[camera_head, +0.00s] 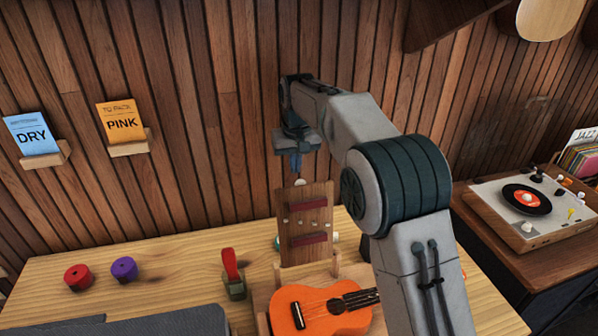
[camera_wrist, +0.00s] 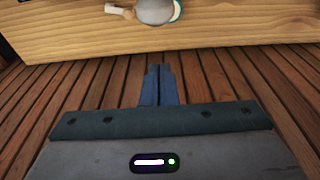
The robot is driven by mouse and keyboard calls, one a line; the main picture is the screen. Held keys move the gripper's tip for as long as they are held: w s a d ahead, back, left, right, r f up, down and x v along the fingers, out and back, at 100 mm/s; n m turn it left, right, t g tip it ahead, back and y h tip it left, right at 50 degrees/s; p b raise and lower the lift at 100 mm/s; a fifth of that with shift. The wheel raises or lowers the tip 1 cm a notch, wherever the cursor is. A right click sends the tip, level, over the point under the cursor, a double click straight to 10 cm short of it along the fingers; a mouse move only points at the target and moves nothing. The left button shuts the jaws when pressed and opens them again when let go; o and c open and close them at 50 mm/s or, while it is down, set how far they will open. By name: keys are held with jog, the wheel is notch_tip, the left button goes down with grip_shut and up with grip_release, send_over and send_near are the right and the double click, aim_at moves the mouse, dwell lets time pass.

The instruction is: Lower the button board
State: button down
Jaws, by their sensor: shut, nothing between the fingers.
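The wooden button board (camera_head: 294,247) stands upright at the back of the table, behind an orange ukulele. It has two dark red strips with small light buttons between them, and a pale knob (camera_head: 300,182) at its top edge. My gripper (camera_head: 295,172) is shut and empty, pointing down just above the knob; I cannot tell whether it touches. In the wrist view the closed blue fingers (camera_wrist: 159,84) sit together against the plank wall. The board is not clearly recognisable in that view.
The ukulele (camera_head: 290,312) rests in a wooden cradle before the board. A red spool (camera_head: 78,277), a purple spool (camera_head: 124,269) and a red-handled clamp (camera_head: 231,265) stand to the left on the table (camera_head: 180,262). A record player (camera_head: 535,232) is at right. The plank wall is close behind.

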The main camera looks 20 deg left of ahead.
jog(key=shift+s+d+f+p, duration=0.1)
jog(key=shift+s+d, duration=0.25)
jog(key=shift+s, duration=0.2)
jog(key=shift+s+d+r+p, duration=0.1)
jog(key=shift+s+d, duration=0.2)
jog(key=shift+s, duration=0.2)
jog(key=shift+s+d+f+p, duration=0.1)
jog(key=shift+s+d, duration=0.25)
jog(key=shift+s, duration=0.2)
jog(key=shift+s+d+b, duration=0.1)
jog(key=shift+s+b, duration=0.05)
jog(key=shift+b, duration=0.15)
